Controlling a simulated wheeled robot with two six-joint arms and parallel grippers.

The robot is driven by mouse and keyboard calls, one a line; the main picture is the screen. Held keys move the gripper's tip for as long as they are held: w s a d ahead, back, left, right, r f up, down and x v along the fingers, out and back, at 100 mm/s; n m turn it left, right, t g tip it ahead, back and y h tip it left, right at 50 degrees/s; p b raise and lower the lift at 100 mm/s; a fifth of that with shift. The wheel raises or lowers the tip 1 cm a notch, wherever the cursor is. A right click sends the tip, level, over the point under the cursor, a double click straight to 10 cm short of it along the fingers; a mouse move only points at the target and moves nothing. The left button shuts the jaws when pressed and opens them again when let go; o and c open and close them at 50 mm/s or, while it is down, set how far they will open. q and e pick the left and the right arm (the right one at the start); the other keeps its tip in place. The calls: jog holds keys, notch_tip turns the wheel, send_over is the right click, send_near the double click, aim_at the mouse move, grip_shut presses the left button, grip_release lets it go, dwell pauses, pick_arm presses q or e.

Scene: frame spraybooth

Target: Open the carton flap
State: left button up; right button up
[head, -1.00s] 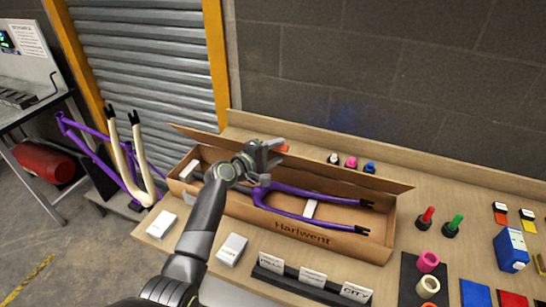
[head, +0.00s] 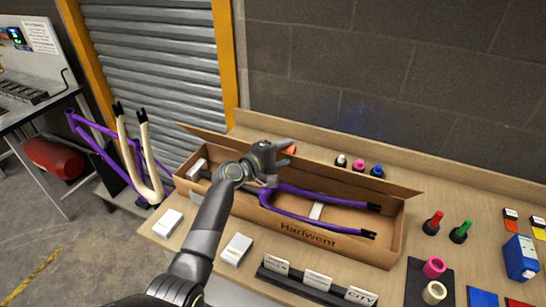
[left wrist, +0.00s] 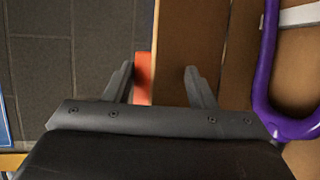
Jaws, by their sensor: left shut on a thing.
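The long brown carton (head: 318,236), marked "Harlwent", lies on the bench with its top open. Its back flap (head: 370,180) is raised along the far side. An orange tab (head: 290,150) shows on the flap, and again in the left wrist view (left wrist: 143,75). My left gripper (head: 281,150) is at the flap's middle, with the tab and flap edge between its fingers; I take it as shut on the flap. In the left wrist view my gripper's fingers (left wrist: 159,84) stand on either side of them. A purple bike frame part (head: 300,216) lies inside the carton. My right gripper is out of view.
White boxes (head: 236,249) and a black card holder (head: 312,285) stand before the carton. Red (head: 432,225) and green (head: 460,232) bottles and a blue box (head: 520,258) are to the right. A block wall (head: 430,80) rises behind.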

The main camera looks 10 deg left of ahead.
pick_arm(q)
jog(key=b+v, duration=0.3)
jog(key=v, duration=1.4)
jog(key=shift+s+a+r, duration=0.1)
jog(key=shift+s+a, duration=0.05)
jog(key=shift+c, duration=0.5)
